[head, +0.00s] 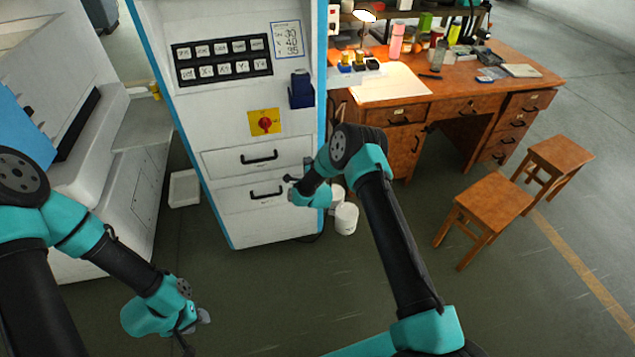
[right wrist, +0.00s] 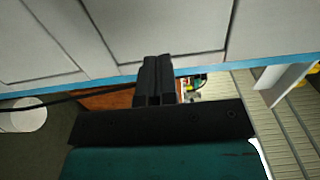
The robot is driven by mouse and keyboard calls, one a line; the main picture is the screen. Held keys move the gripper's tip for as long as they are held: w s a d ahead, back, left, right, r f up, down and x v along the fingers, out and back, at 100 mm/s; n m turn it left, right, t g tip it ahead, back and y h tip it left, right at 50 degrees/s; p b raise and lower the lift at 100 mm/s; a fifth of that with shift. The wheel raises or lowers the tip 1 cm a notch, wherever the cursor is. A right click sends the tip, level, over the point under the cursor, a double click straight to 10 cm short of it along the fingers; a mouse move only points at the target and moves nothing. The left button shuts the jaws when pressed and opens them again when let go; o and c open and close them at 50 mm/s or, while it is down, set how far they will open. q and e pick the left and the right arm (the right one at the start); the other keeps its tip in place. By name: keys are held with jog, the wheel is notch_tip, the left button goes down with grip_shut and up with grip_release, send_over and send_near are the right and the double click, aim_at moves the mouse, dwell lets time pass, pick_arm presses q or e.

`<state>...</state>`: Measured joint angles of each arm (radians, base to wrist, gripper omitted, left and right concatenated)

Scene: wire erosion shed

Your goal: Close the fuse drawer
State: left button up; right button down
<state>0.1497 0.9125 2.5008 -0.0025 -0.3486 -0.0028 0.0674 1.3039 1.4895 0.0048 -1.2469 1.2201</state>
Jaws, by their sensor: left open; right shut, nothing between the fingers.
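The white machine cabinet (head: 232,105) has two drawer fronts in the head view. The upper drawer (head: 225,162) and the lower drawer (head: 232,198) each have a black bar handle. Both fronts look about flush with the cabinet; I cannot tell which is the fuse drawer. My right gripper (head: 289,179) is shut and empty at the right end of the lower handle; I cannot tell if it touches. In the right wrist view its fingers (right wrist: 154,80) are together before the white panels (right wrist: 155,30). My left gripper (head: 197,325) is open, low over the floor, away from the cabinet.
A red rotary switch (head: 265,122) on a yellow plate and a black button panel (head: 222,60) sit above the drawers. White buckets (head: 346,218) stand right of the cabinet. A wooden desk (head: 440,95) and two stools (head: 487,205) are further right. The floor in front is clear.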

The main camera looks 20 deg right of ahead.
jog(key=s, duration=0.9)
jog(key=shift+s+a, duration=0.3)
jog(key=shift+a, duration=0.1)
jog(key=s+f+n+g+y, duration=0.25)
jog(key=s+n+g, duration=0.25)
jog(key=s, duration=0.4)
jog(key=s+f+n+g+y, duration=0.1)
jog(key=s+f+n+g, duration=0.35)
jog(key=s, duration=0.35)
jog(key=s+a+r+n+g+y, duration=0.1)
jog(key=s+r+n+g, duration=0.2)
jog(key=s, duration=1.6)
jog(key=n+g, duration=0.4)
jog(key=shift+s+g+y, duration=0.35)
jog(key=shift+s, duration=0.05)
jog(key=c, duration=1.8)
grip_release()
jog(key=shift+w+n, duration=0.1)
jog(key=shift+n, duration=0.15)
